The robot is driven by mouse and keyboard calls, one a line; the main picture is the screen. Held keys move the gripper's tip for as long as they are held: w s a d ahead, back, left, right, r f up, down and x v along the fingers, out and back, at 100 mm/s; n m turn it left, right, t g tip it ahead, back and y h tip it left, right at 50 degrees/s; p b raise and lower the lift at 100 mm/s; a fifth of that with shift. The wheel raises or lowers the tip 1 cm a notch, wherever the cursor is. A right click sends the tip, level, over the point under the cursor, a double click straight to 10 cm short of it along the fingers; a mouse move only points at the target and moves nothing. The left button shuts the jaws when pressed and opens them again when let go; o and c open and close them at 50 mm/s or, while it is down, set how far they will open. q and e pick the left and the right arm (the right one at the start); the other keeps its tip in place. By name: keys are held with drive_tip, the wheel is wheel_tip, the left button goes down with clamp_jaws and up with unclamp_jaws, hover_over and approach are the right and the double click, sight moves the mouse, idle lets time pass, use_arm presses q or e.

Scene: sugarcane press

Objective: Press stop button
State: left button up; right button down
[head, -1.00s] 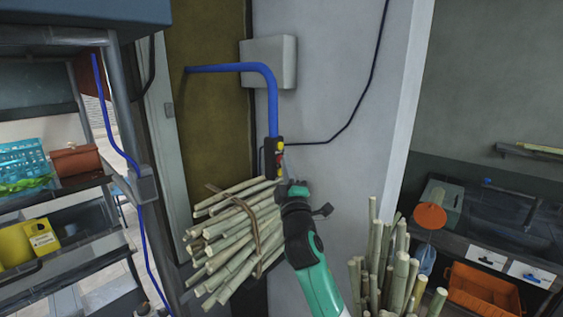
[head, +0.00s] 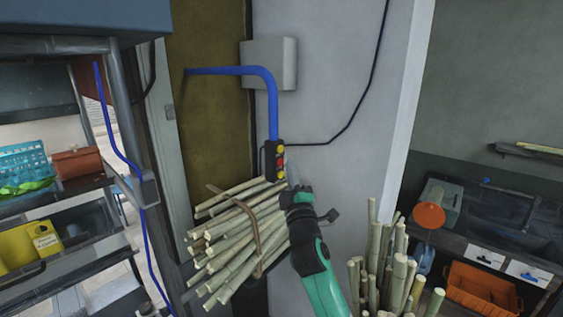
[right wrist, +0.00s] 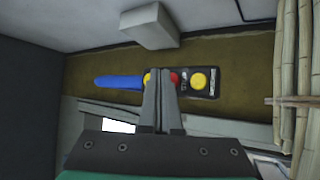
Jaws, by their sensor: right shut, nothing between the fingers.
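A small dark control box (head: 269,161) with red and yellow buttons hangs at the lower end of a blue pipe in the head view. The right wrist view also shows the control box (right wrist: 213,91), with a red button (right wrist: 174,77) between yellow ones; I cannot read any label. My left gripper is out of view.
The blue pipe (head: 232,70) bends down beside a grey wall box (head: 270,62). A tied bundle of cane (head: 235,240) lies below the control box. More cane (head: 385,270) stands upright at right. Shelving (head: 60,205) is at left.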

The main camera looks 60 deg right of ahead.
drive_tip(key=s+p, duration=0.4)
drive_tip(key=s, duration=0.1)
drive_tip(key=shift+a, duration=0.4)
idle(0.6)
